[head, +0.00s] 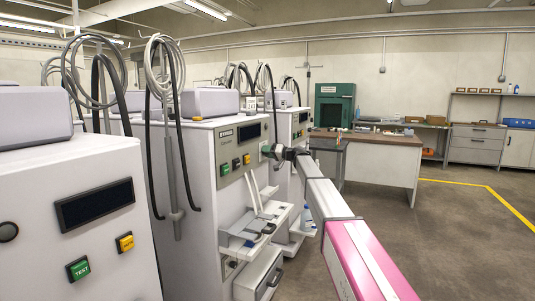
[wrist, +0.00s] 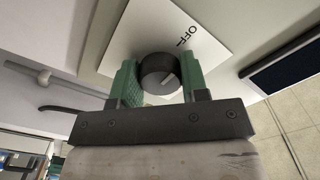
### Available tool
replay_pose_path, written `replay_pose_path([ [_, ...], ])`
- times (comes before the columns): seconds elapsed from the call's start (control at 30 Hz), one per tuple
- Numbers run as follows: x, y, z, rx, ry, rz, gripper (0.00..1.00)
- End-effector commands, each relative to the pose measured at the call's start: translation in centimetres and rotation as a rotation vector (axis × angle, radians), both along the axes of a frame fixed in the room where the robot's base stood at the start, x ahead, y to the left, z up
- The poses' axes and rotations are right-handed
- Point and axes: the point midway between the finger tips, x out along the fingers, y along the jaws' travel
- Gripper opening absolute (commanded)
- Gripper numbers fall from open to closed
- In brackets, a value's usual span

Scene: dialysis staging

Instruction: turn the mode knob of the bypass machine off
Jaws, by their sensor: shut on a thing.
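The bypass machine (head: 205,190) is a tall white cabinet with a dark screen and coloured buttons on its front panel. In the wrist view, the mode knob (wrist: 157,75) is round and dark with a short pale mark on its lower right face. It sits before a white plate (wrist: 150,28) with the word OFF and a tick above and right of the knob. My gripper (wrist: 156,84) has its green fingers closed on both sides of the knob. In the head view, my gripper (head: 269,151) reaches the right edge of the panel and hides the knob.
Another white machine (head: 85,210) with TEST and yellow buttons stands close at left. A shelf with trays (head: 255,230) juts out below the panel. More machines stand behind. A brown-topped desk (head: 375,142) is at the back right, with open floor in front.

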Motion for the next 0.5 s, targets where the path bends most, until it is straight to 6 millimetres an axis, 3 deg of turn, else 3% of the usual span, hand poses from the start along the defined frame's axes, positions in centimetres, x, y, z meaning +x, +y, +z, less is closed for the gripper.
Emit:
replay_pose_path([
  [0.27,-0.16,-0.09,-0.19,-0.005,0.000,0.001,0.17],
  [0.3,-0.16,-0.09,-0.19,-0.005,0.000,0.001,0.54],
  [0.33,-0.16,-0.09,-0.18,-0.005,0.000,0.001,0.64],
  [0.5,-0.09,-0.05,-0.10,-0.003,0.000,0.001,0.67],
])
